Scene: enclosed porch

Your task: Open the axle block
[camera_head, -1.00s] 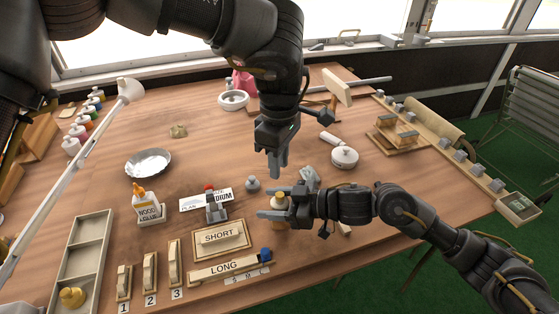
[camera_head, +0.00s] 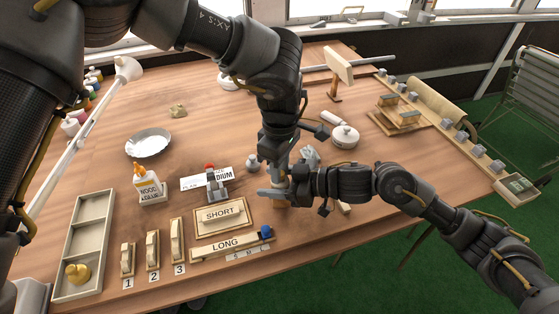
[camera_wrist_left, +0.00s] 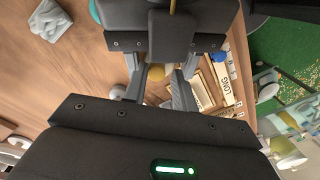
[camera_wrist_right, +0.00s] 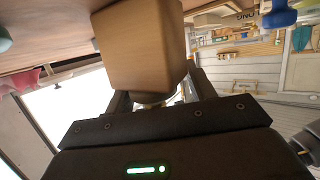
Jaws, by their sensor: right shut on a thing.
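The tan wooden axle block (camera_head: 281,204) stands near the table's front edge in the head view, mostly hidden by my grippers. It fills the upper middle of the right wrist view (camera_wrist_right: 140,50). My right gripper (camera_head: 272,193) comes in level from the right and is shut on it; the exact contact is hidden. My left gripper (camera_head: 279,172) points down directly above the block. In the left wrist view its fingers (camera_wrist_left: 160,85) are apart, with a yellowish rounded piece (camera_wrist_left: 158,72) between or beyond their tips. I cannot tell whether they touch it.
A SHORT board (camera_head: 221,217) and a LONG tray (camera_head: 225,247) lie left of the block. A glue bottle (camera_head: 149,186), a metal dish (camera_head: 148,142) and a small grey piece (camera_head: 252,162) stand nearby. A round white pot (camera_head: 345,137) is behind right.

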